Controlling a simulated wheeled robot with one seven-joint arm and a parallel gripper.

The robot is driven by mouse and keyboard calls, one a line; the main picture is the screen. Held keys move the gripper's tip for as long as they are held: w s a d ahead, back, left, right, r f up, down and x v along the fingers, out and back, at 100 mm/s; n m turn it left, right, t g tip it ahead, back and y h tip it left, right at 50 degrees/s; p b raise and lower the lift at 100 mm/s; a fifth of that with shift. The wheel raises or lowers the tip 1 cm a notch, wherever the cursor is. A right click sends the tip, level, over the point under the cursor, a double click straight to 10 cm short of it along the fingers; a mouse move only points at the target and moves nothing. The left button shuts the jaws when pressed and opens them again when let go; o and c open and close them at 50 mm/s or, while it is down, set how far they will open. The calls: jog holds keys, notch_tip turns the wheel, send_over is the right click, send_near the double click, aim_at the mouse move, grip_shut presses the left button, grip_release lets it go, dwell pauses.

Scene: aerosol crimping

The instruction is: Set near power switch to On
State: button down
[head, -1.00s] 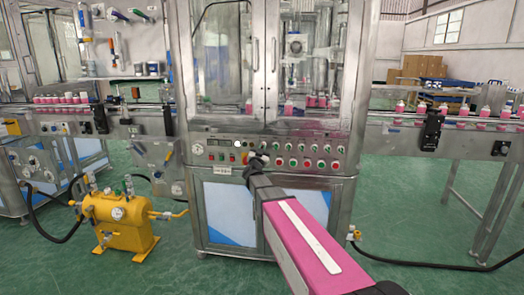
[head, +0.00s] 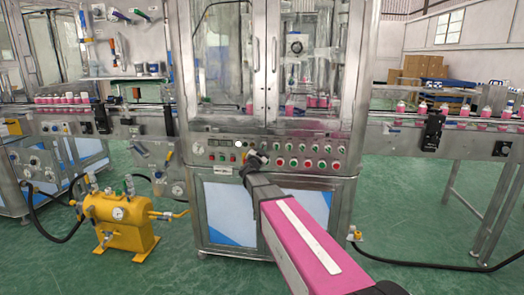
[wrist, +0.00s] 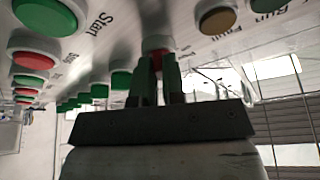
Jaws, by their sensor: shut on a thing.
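My gripper (head: 256,161) is at the left part of the control panel on the front of the crimping machine. In the wrist view its two green-grey fingers (wrist: 158,68) are closed together against the panel face. A small red part (wrist: 157,52) shows at the fingertips and appears to be the near power switch, held between them. The fingers cover most of it, so its set position cannot be read. In the head view my gripper and arm hide the switch.
A green button labelled Start (wrist: 47,15) and an amber button (wrist: 215,18) sit close to the fingers. Rows of green and red buttons (head: 305,162) run along the panel. A yellow tank (head: 118,222) stands on the floor at left.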

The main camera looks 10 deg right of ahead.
jog(key=c, duration=1.2)
grip_release()
jog(key=v, duration=1.1)
jog(key=shift+w, duration=0.1)
jog(key=shift+f, duration=0.15)
